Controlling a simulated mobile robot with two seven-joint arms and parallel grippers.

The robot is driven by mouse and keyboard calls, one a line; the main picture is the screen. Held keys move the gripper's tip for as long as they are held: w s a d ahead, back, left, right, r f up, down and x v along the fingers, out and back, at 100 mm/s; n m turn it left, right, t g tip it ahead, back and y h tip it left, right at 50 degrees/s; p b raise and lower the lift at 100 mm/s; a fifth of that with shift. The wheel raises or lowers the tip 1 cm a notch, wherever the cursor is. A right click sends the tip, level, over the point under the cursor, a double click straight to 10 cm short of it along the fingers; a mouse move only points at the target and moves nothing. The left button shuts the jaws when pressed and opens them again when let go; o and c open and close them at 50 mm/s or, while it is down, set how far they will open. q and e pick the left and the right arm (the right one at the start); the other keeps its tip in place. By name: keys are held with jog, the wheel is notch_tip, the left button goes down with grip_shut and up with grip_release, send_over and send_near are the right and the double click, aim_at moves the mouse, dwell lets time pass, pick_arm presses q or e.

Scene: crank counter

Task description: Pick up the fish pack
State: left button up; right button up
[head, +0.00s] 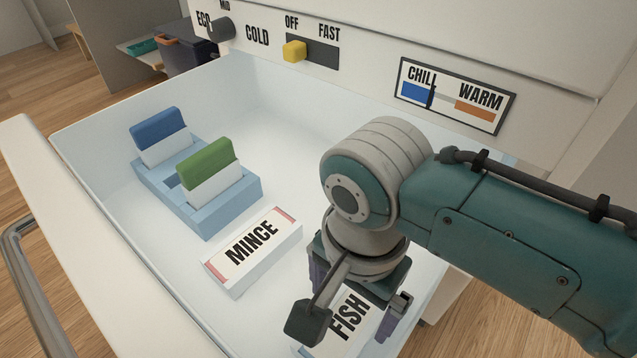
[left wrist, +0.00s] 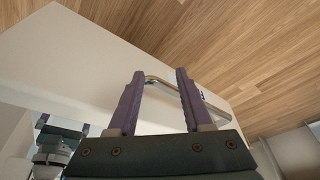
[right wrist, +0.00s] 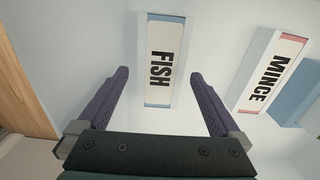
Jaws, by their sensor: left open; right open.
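The fish pack (head: 345,325) is a white box with a black FISH label and blue end bands, lying in the open white drawer. In the head view my right gripper (head: 352,320) hangs over it and hides part of it. In the right wrist view the fish pack (right wrist: 161,60) lies beyond the open, empty fingers of the right gripper (right wrist: 158,85), lined up between them; I cannot tell the exact gap. My left gripper (left wrist: 157,75) is open and empty in the left wrist view, near the drawer's front and its metal handle.
A light blue rack (head: 215,215) holds a blue-topped pack (head: 160,138) and a green-topped pack (head: 208,172). The drawer's front wall (head: 75,240) and metal handle (head: 30,290) stand left.

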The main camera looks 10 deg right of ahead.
aim_at(343, 323)
jog(key=f+b, duration=0.2)
jog(key=f, duration=0.1)
jog(key=f+b, duration=0.3)
jog(key=shift+a+f, duration=0.2)
jog(key=shift+f, duration=0.15)
jog(key=shift+s+r, duration=0.1)
jog(key=c, duration=1.4)
